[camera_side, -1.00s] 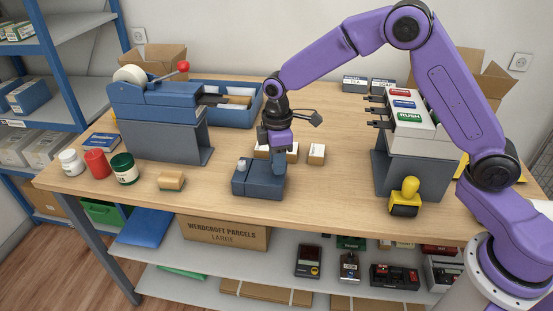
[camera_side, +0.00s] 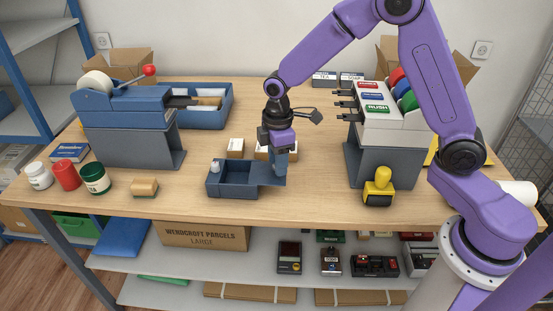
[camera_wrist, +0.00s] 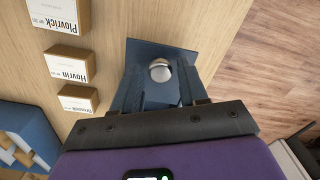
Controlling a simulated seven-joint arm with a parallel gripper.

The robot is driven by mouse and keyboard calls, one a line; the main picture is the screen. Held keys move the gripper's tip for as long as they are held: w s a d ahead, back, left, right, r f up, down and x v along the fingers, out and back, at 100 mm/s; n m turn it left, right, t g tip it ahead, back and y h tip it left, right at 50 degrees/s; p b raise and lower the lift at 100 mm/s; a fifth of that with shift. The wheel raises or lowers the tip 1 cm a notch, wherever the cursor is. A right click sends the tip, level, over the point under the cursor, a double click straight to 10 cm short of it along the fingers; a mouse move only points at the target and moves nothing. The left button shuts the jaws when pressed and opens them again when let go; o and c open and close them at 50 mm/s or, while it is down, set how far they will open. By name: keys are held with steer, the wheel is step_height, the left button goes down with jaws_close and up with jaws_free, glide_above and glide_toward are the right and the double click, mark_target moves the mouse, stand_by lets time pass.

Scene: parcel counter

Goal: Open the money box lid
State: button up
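The blue money box (camera_side: 232,192) sits on the counter, its dark compartment uncovered. Its flat blue lid (camera_side: 266,174) is slid out to the right and overhangs the box's right side. A small pale knob (camera_side: 215,166) stands on the box's left end. My gripper (camera_side: 279,178) points down at the lid's far right part. In the wrist view my gripper's fingers (camera_wrist: 160,88) stand on either side of a round silver knob (camera_wrist: 159,69) on the blue lid (camera_wrist: 150,50) and look closed on it. Their exact contact is partly hidden in the side view.
Small cartons (camera_side: 236,147) stand behind the box. A grey stand with a red-knobbed lever (camera_side: 125,105) and a blue tray (camera_side: 228,105) are at the left. A stamp rack (camera_side: 385,130) and yellow stamp (camera_side: 380,185) stand at the right. Counter between box and stamp is clear.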

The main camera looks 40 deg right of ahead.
steer(key=shift+o, duration=0.4)
step_height(320, 180, up, 18)
steer(key=shift+f, duration=0.25)
steer(key=shift+s, duration=0.1)
stand_by(0.3)
steer(key=s+d+f, duration=0.2)
steer(key=s, duration=0.7)
steer(key=s+d+f, duration=0.2)
steer(key=s+f, duration=0.1)
steer(key=s, duration=0.7)
steer(key=s+d+f+m, duration=0.1)
steer(key=s+d+f, duration=0.1)
steer(key=s, duration=0.8)
steer(key=shift+d+f, duration=0.15)
steer(key=shift+f, duration=0.35)
